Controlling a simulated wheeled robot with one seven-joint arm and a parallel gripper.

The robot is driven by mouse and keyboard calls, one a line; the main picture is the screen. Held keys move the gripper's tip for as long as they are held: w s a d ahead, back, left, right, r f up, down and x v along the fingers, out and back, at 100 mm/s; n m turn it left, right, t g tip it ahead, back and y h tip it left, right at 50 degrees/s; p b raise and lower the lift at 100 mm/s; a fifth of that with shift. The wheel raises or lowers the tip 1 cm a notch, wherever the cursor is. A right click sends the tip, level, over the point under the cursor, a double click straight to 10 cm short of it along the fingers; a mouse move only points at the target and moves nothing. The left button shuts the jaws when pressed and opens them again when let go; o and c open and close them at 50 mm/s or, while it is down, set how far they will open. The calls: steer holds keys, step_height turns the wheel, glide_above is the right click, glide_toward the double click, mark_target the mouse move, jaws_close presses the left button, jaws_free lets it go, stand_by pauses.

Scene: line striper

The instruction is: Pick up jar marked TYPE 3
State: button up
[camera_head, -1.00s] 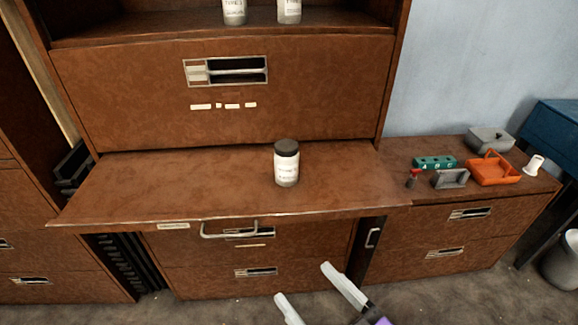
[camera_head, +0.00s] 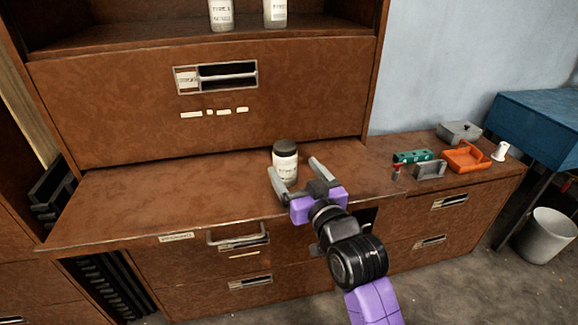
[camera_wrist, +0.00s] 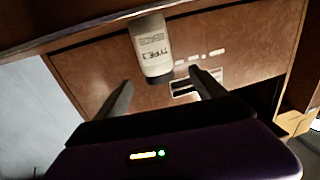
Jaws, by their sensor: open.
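A white jar with a dark lid (camera_head: 285,165) stands upright on the brown pull-out desk surface. Its label begins with TYPE, but I cannot read its number surely. My gripper (camera_head: 294,167) is open and low over the desk, in front of the jar. The left finger overlaps the jar's lower front in the head view. In the wrist view the jar (camera_wrist: 151,48) appears lid down, lined up between the two fingertips (camera_wrist: 161,76). I cannot tell whether the fingers flank it or stop just short. Nothing is held.
Two more labelled jars, a left one (camera_head: 221,14) and a right one (camera_head: 275,12), stand on the shelf above. At right, a low cabinet top carries a green block (camera_head: 412,156), a grey holder (camera_head: 430,170), an orange tray (camera_head: 465,157) and a white cup (camera_head: 500,151). The desk's left side is clear.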

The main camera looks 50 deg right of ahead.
mark_target(290, 160)
steer(key=p+x, duration=0.1)
steer(key=x, duration=0.2)
steer(key=p+x, duration=0.1)
steer(key=x, duration=0.2)
steer(key=shift+w+d, duration=0.25)
steer(key=shift+d, duration=0.15)
steer(key=shift+w+d+f, duration=0.15)
steer(key=shift+w+d, duration=0.05)
steer(key=shift+w, duration=0.25)
jaws_close()
